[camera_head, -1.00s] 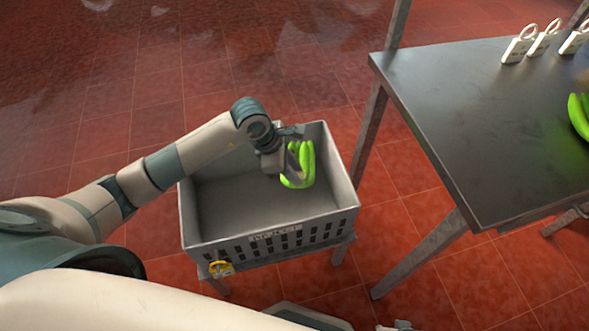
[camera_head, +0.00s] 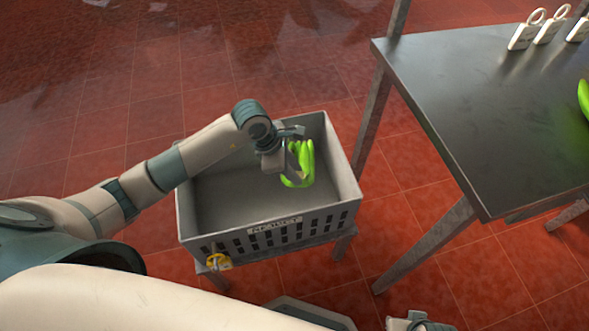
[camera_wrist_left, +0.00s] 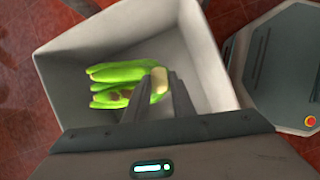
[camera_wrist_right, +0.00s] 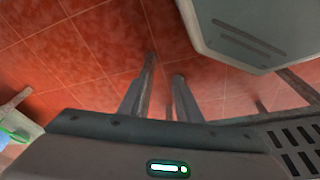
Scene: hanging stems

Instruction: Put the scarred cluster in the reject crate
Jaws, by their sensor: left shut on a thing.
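The scarred cluster (camera_head: 300,165) is a bunch of green bananas; brown patches show on it in the left wrist view (camera_wrist_left: 125,83). My left gripper (camera_head: 291,150) is shut on its pale crown (camera_wrist_left: 159,80). The cluster hangs inside the opening of the grey reject crate (camera_head: 205,236), toward its right side; I cannot tell whether it touches the crate floor. The crate has a slotted front with a label and looks otherwise empty. My right gripper (camera_wrist_right: 164,68) is open and empty, with red floor beyond its fingers.
The crate sits on a low metal stand (camera_head: 343,247). A dark metal table (camera_head: 480,120) stands to the right, with several white tags (camera_head: 523,38) at its back and another green cluster (camera_head: 584,100) at the picture's edge.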

